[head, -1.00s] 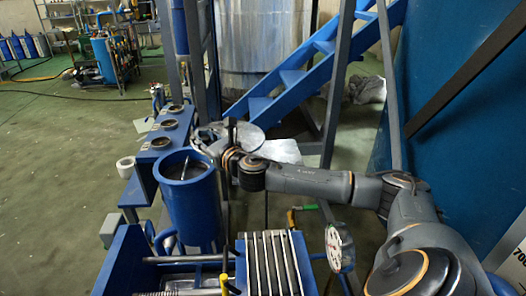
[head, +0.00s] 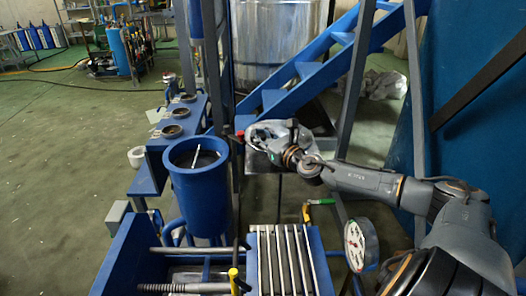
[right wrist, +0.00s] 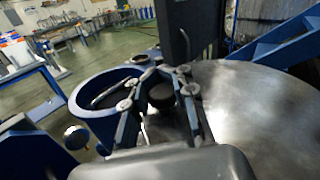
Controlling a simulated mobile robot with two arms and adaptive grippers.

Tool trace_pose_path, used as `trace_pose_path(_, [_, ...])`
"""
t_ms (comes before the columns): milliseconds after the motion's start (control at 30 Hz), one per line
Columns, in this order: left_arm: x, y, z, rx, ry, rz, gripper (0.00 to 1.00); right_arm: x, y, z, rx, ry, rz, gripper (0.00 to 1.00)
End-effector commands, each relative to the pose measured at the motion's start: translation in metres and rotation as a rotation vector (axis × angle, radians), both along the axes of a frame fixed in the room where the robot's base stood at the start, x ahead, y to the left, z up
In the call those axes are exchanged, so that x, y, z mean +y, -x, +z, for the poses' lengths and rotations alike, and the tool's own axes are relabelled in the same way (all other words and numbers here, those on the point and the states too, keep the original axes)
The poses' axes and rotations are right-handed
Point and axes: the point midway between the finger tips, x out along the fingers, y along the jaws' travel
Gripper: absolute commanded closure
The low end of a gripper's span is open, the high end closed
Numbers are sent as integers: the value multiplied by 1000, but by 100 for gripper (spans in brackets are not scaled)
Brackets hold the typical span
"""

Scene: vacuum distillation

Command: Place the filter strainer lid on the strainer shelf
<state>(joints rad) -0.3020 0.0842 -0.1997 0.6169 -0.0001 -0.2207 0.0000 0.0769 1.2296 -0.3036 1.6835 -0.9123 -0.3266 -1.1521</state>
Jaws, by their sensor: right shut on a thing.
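The filter strainer lid is a large round grey metal disc (right wrist: 262,105) at the right of the right wrist view, beside and below my fingers. My right gripper (right wrist: 158,92) is shut on the lid, around a dark round part between its fingers; the exact grip point is unclear. In the head view my right gripper (head: 262,136) is right of the open blue strainer vessel (head: 200,216), in front of the blue stairs. The vessel's rim and inner handle show in the wrist view (right wrist: 90,121). The strainer shelf is not clearly identifiable behind the gripper. My left gripper is not in view.
A blue bench (head: 157,148) with several round dark-ringed openings stands behind the vessel. Blue stairs (head: 300,72) and dark posts rise behind the gripper. Open green floor lies left.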

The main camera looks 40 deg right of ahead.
Motion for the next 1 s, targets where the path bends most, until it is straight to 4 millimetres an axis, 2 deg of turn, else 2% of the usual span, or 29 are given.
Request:
trace_pose_path(167, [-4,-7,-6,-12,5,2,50,-8,2,-9,-5,2,-1,100])
trace_pose_path(400, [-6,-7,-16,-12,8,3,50,-12,4,-39,-5,0,-2,100])
trace_pose_path(667, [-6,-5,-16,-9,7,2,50,-12,4,-44,-2,-1,-1,100])
trace_pose_path(700, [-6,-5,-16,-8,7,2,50,-12,5,-47,3,-4,1,80])
trace_pose_path(833, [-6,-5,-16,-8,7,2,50,-12,4,-46,2,-3,0,53])
trace_pose_path(1000, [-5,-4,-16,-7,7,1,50,-12,4,-46,1,-2,0,52])
